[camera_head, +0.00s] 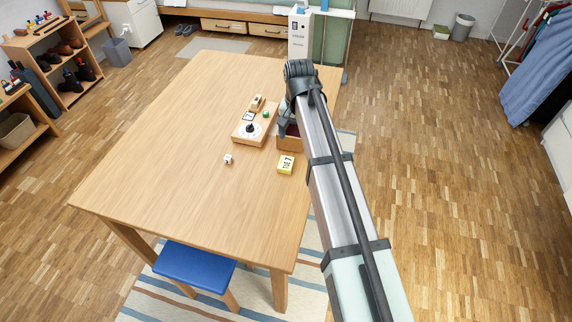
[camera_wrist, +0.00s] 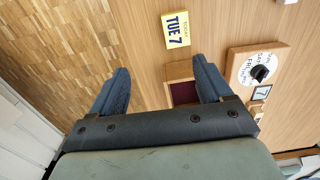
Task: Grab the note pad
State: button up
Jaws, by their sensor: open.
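The note pad is a yellow block marked TUE 7 (camera_head: 286,164), lying on the wooden table near its right edge. In the wrist view the note pad (camera_wrist: 177,29) lies beyond my fingertips, nearer the right finger. My gripper (camera_wrist: 160,70) is open, with nothing held between its two dark blue fingers. In the head view my gripper (camera_head: 285,128) is over the table's right side, farther from the camera than the note pad and partly hidden by my arm. The note pad is uncovered in both views.
A small open wooden box or drawer with a dark red inside (camera_wrist: 184,92) is partly behind my right finger. Beside it is a wooden block with a dial (camera_head: 250,128). A white die (camera_head: 228,159) lies left of the pad. The table's front left (camera_head: 160,190) is bare.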

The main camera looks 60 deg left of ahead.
jog(key=s+a+r, duration=0.1)
jog(key=s+a, duration=0.1)
jog(key=s, duration=0.1)
send_over(286, 163)
notch_tip(286, 163, down, 8)
jog(key=shift+s+a+f, duration=0.1)
jog(key=shift+s+a, duration=0.05)
jog(key=shift+w+f, duration=0.2)
jog(key=shift+f, duration=2.45)
jog(key=c, duration=1.1)
jog(key=shift+c, duration=0.2)
jog(key=shift+r, duration=0.15)
